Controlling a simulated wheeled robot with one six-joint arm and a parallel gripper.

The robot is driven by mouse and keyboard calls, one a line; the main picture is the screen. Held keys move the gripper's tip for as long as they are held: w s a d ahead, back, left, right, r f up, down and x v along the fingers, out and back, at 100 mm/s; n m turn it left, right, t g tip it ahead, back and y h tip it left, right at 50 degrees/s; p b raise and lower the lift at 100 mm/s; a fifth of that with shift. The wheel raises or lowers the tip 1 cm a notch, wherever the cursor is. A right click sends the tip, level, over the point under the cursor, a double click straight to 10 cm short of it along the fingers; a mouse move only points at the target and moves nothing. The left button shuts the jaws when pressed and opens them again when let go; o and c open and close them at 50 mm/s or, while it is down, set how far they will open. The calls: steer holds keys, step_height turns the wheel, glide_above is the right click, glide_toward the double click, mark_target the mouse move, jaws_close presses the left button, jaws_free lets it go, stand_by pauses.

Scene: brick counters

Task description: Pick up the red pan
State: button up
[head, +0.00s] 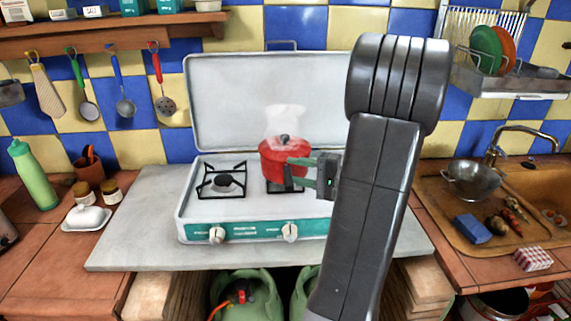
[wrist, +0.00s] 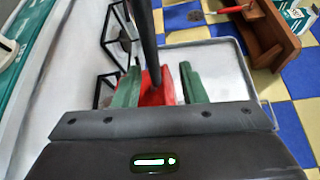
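The red pan (head: 271,163), lidded with a dark knob, sits on the right burner of the camping stove (head: 187,218), with pale steam above it. My gripper (head: 299,172) is at the pan's right side, its two green fingers pointing left at it. In the wrist view the fingers of my gripper (wrist: 157,84) stand apart, with a red part of the pan (wrist: 152,92) between them. A dark bar (wrist: 147,35) extends away from that red part. A narrow gap shows beside the right finger; contact on the left is unclear. My arm hides the stove's right end.
The stove's raised lid (head: 230,105) stands behind the pan. The left burner (head: 222,181) is empty. Utensils hang from the shelf (head: 120,36) at upper left. A sink (head: 540,185) with a colander (head: 473,180) is at right.

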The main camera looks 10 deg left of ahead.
steer(key=x, duration=0.2)
steer(key=p+x, duration=0.1)
steer(key=x, duration=0.2)
steer(key=shift+w+a+f, duration=0.1)
steer(key=shift+a+f, duration=0.2)
steer(key=shift+f, duration=0.05)
steer(key=shift+r, duration=0.1)
jaws_close()
